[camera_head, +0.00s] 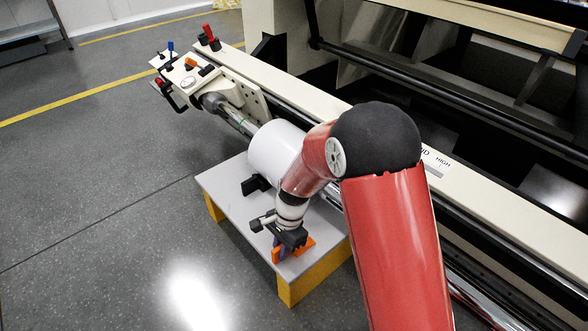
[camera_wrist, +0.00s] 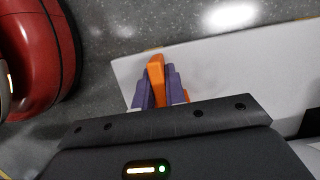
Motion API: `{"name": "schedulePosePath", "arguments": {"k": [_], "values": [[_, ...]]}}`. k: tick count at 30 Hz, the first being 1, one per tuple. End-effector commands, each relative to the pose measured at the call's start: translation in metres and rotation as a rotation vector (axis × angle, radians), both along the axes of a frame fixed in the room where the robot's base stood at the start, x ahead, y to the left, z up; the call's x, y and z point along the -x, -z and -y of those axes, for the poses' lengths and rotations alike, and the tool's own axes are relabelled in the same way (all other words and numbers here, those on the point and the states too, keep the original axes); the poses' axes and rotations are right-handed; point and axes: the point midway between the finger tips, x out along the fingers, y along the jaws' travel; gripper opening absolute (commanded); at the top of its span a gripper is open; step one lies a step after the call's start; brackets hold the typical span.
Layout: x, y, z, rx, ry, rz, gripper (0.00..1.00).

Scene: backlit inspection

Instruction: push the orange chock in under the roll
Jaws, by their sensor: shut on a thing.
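The roll (camera_head: 274,146) is a white cylinder lying over the far part of a low grey platform (camera_head: 225,190). The orange chock (camera_head: 306,247) is at the platform's near end, apart from the roll's visible part. My gripper (camera_head: 281,248) is low over that end, with its purple fingers shut on the chock. In the wrist view the orange chock (camera_wrist: 156,70) shows between the purple fingers (camera_wrist: 157,88); my dark gripper body hides its rear. My arm covers the right part of the roll. I cannot tell if the chock touches the platform.
A black block (camera_head: 256,185) sits at the roll's left side on the platform. The platform has yellow supports (camera_head: 303,285). A long cream machine beam (camera_head: 300,88) runs behind the roll, with a control box (camera_head: 190,80) at its left end. Open grey floor lies left.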

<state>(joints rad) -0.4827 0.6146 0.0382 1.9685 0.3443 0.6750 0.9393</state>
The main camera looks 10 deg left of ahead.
Motion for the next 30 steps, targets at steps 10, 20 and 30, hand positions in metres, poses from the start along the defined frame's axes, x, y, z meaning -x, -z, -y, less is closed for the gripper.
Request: {"name": "schedulePosePath", "arguments": {"k": [10, 20, 30], "values": [[0.000, -0.022, 0.000, 0.000, 0.000, 0.001, 0.00], [0.000, -0.041, 0.000, -0.001, 0.000, 0.001, 0.00], [0.000, -0.049, 0.000, 0.000, 0.000, 0.000, 0.00]]}}
